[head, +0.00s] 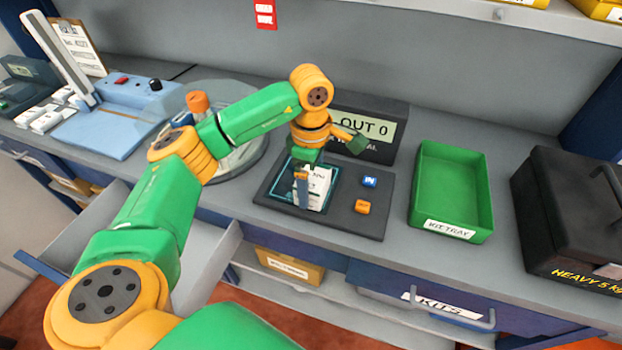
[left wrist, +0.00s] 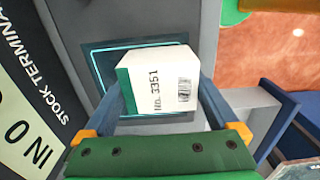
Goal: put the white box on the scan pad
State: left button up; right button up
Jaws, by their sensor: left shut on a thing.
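The white box (left wrist: 160,80) has a green side, a barcode and printed text, and sits between the fingers of my left gripper (left wrist: 162,100) in the left wrist view. In the head view the white box (head: 315,186) shows over the dark scan pad (head: 281,183) with its teal outline. My left gripper (head: 302,185) is shut on the box from above. The lit outline of the scan pad (left wrist: 95,52) shows around the box in the left wrist view. I cannot tell whether the box touches the pad. My right gripper is not in view.
Blue and orange buttons (head: 366,194) lie right of the pad. A terminal screen (head: 370,128) reading "OUT 0" stands behind. A green kit tray (head: 450,190) and a black heavy case (head: 575,215) stand to the right. An open drawer (head: 205,258) juts out at front left.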

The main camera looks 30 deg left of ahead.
aim_at(312, 175)
pick_arm(q)
jog(key=shift+d+f, duration=0.1)
jog(key=shift+f, duration=0.05)
jog(key=o, duration=1.2)
jog(key=shift+o, duration=0.2)
jog(key=shift+r, duration=0.2)
notch_tip(312, 175, up, 6)
jog(key=shift+w, duration=0.1)
notch_tip(312, 175, up, 6)
jog(key=p, duration=0.2)
